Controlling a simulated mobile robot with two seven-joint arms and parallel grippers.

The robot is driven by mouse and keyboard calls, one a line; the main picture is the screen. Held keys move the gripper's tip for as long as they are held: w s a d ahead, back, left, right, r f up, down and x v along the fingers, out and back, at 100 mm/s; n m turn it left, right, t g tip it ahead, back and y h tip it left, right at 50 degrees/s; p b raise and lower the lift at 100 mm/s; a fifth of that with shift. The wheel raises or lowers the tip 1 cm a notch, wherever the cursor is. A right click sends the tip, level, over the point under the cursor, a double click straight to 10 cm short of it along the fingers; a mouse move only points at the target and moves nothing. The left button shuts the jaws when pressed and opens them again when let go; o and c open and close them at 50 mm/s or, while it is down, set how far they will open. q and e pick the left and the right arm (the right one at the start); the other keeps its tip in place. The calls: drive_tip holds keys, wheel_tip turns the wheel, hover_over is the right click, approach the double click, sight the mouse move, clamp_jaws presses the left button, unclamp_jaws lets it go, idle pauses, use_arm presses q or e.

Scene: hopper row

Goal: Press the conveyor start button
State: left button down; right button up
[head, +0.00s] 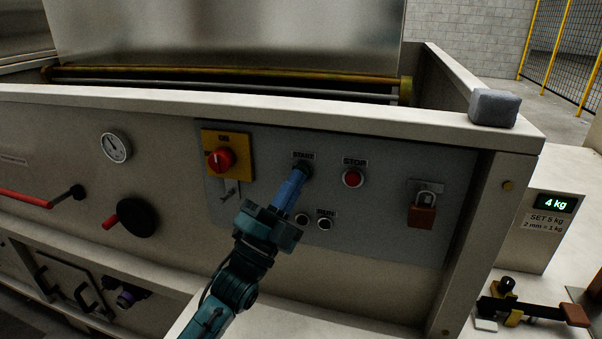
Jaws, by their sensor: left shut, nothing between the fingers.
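The start button (306,168) sits under a small START label (303,155) on the grey control panel (390,160). My left gripper (298,175) is shut and empty, its blue fingertips at the button. The fingers hide part of the button, and I cannot tell whether it is pushed in. A red stop button (352,178) under a STOP label is to the right of the fingertips. My right gripper does not show.
A red rotary switch (221,159) on a yellow plate is left of the gripper. A padlock (423,209) hangs at the panel's right. A grey block (494,107) rests on the ledge. A scale display (555,204) reads 4 kg.

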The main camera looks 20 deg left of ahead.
use_arm(q)
drive_tip(key=shift+w, duration=0.25)
drive_tip(key=shift+s, duration=0.1)
idle(0.4)
drive_tip(key=shift+s+p, duration=0.3)
drive_tip(key=shift+s, duration=0.45)
drive_tip(key=s+p, duration=0.1)
drive_tip(key=s, duration=0.4)
drive_tip(key=shift+a+p, duration=0.1)
drive_tip(key=shift+p, duration=0.2)
